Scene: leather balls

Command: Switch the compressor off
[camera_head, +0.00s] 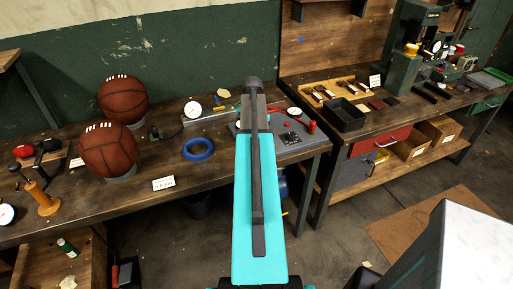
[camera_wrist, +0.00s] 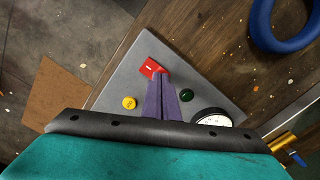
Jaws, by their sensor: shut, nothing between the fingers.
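The wrist view shows a grey control panel (camera_wrist: 115,78) on the wooden bench. On it are a red switch (camera_wrist: 150,67) with a white mark, a yellow button (camera_wrist: 128,103), a dark green button (camera_wrist: 186,95) and a white dial gauge (camera_wrist: 213,118). My gripper (camera_wrist: 161,76) is shut and empty, its purple fingertips at the right lower edge of the red switch. I cannot tell whether they touch it. In the head view my arm covers part of the panel (camera_head: 305,143) and hides my fingertips. Part of a blue body (camera_head: 281,187) shows under the bench.
A blue ring (camera_head: 198,149) lies on the bench left of my arm; it also shows in the wrist view (camera_wrist: 262,28). Two brown leather balls (camera_head: 107,150) sit further left. A second bench (camera_head: 345,140) with tools stands to the right.

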